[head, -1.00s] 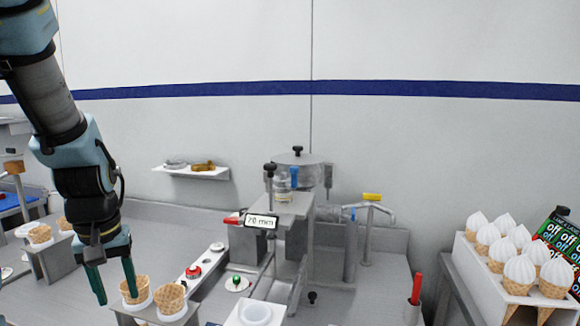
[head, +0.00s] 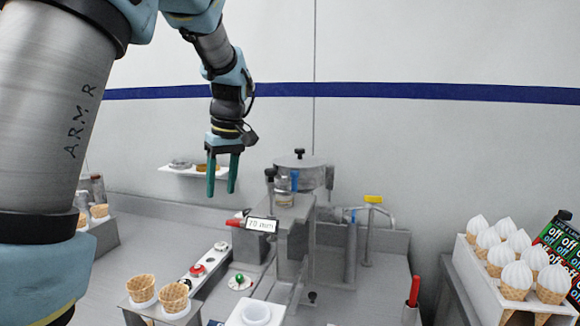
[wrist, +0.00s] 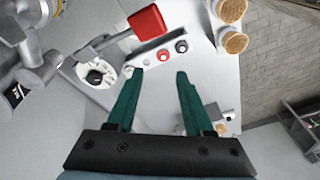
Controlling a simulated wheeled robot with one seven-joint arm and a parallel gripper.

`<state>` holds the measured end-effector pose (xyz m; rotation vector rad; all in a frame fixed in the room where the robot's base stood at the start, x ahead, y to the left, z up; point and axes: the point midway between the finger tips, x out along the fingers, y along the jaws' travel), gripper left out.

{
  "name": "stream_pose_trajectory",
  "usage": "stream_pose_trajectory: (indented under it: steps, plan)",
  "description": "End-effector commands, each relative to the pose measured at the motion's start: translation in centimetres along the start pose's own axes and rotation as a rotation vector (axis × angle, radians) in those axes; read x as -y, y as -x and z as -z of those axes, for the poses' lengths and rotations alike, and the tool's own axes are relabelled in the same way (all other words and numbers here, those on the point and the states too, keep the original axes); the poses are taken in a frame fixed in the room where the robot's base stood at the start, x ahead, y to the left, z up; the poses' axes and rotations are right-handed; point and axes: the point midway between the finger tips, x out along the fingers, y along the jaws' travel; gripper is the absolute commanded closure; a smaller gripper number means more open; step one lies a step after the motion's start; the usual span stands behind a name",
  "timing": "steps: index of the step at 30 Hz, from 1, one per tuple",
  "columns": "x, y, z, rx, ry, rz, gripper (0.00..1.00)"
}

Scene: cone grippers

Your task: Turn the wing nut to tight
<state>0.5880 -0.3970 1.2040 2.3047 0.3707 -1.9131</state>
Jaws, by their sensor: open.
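My gripper (head: 221,192) is open and empty, pointing down, left of the machine (head: 290,220) and above the counter. The wrist view also shows its two green fingers (wrist: 160,72) apart with nothing between them. I cannot single out the wing nut for certain. Small dark knobs show on the machine: one at the top left of its head (head: 270,174) and one low at the front (head: 312,297). My gripper is apart from both. Their wing shape and how tight they are cannot be made out.
A button panel (head: 210,260) and green knob (head: 239,281) are below. Waffle cones (head: 141,288) stand at front left; filled cones (head: 515,275) at right. A shelf (head: 190,171) is behind.

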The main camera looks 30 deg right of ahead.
Motion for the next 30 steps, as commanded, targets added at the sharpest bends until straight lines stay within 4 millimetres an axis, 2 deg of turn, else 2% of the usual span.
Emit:
stream_pose_trajectory:
  steps: [1, 6, 10, 14, 17, 20, 30]
  plan:
    - [-2.5, 2.2, -0.7, -0.027, 0.008, 0.003, 0.48]
    - [-8.3, 8.7, -3.7, -0.108, 0.086, 0.009, 0.48]
    - [-11.2, 12.6, -6.3, -0.159, 0.133, -0.001, 0.48]
    - [-12.5, 14.7, -7.9, -0.188, 0.162, -0.01, 0.48]
    - [-12.8, 15.1, -8.4, -0.195, 0.171, -0.011, 0.48]
    - [-12.8, 14.4, -8.2, -0.195, 0.174, -0.009, 0.48]
    - [-12.7, 8.5, -7.0, -0.193, 0.172, -0.007, 0.48]
